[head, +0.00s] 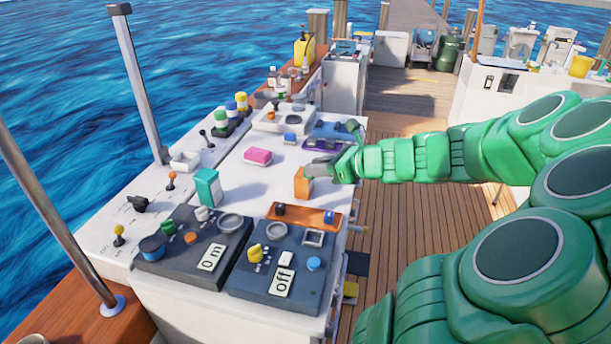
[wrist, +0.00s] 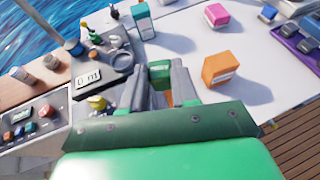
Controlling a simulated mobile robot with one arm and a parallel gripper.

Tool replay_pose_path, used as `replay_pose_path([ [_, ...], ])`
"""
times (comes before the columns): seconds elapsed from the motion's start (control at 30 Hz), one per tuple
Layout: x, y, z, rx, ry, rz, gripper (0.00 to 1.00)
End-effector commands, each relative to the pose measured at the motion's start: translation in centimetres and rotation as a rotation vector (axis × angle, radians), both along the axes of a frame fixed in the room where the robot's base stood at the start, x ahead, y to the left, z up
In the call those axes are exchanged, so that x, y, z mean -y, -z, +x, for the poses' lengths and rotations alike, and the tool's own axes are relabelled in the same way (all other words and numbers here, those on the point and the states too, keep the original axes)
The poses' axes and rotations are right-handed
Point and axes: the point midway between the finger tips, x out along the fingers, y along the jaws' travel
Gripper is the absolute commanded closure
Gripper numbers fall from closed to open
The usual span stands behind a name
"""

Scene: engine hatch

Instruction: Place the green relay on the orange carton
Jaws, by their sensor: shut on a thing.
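My gripper (wrist: 161,78) is shut on the green relay (wrist: 160,71), a small green block between its two grey fingers in the wrist view. The orange carton (wrist: 220,68) stands upright on the white top, just right of the fingers in the wrist view and apart from them. In the head view, my gripper (head: 317,170) overlaps the upper right of the orange carton (head: 301,185). The relay cannot be made out in the head view. Nothing is seen on the visible top of the carton.
A teal carton (head: 207,187), a pink block (head: 257,156) and a small blue block (head: 290,138) stand on the white top (head: 240,205). Dark control panels (head: 280,268) and an orange tray (head: 325,217) lie at the front. A purple tray (head: 322,145) lies behind. Clear space surrounds the orange carton's left.

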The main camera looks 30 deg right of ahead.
Motion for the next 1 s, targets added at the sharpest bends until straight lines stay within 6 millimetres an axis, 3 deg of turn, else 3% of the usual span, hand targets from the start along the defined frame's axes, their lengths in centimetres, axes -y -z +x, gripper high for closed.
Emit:
replay_pose_path([
  [0.13,0.8,-1.8,1.6,0.006,0.072,0.007,1.00],
  [0.3,1.3,-2.4,2.7,0.009,0.103,0.015,1.00],
  [1.0,5.0,2.0,10.9,0.006,0.105,0.014,1.00],
])
